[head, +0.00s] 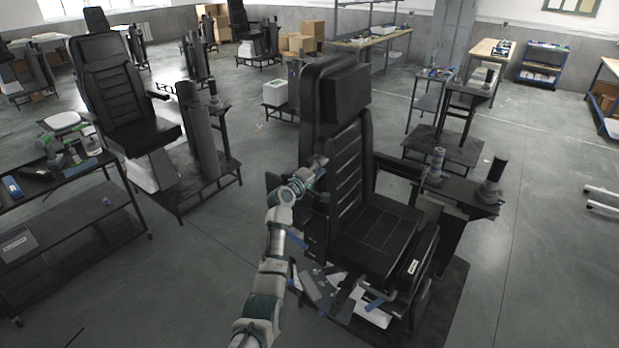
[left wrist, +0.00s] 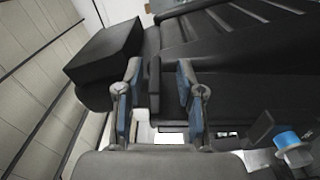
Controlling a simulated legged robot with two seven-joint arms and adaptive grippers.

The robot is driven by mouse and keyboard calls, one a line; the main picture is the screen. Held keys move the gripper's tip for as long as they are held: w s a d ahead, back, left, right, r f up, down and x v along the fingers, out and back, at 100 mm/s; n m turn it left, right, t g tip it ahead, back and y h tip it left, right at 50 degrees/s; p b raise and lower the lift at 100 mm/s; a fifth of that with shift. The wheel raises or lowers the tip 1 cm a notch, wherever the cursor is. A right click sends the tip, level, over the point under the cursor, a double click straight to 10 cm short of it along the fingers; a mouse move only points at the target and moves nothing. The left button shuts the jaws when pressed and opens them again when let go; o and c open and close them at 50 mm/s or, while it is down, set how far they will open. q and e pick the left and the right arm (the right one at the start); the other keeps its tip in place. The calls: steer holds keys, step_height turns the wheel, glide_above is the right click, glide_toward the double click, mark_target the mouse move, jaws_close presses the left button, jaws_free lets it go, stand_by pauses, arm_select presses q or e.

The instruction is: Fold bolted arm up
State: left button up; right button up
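The black operator chair (head: 345,180) stands in the middle of the head view, with a tall backrest and headrest. One armrest (head: 400,168) with joystick pods reaches forward on its right side. On its left side a dark part (head: 273,183), perhaps the other arm, is mostly hidden behind my left arm. My left gripper (head: 316,168) is beside the left edge of the backrest. In the left wrist view its two blue-padded fingers (left wrist: 158,98) are apart. A narrow black bar (left wrist: 154,88) shows between them, with gaps on both sides; I cannot tell its depth. My right gripper is out of view.
A control column (head: 493,180) stands at the chair's right. A blue-topped knob (left wrist: 288,140) shows at the wrist view's lower right. Another chair (head: 125,95) and a dark cart (head: 75,215) stand left. Open floor (head: 200,270) lies between cart and chair.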

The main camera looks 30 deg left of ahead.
arm_select(q)
steer(key=s, duration=1)
steer(key=shift+s+a+f, duration=0.15)
steer(key=shift+s+a, duration=0.05)
steer(key=shift+a, duration=0.05)
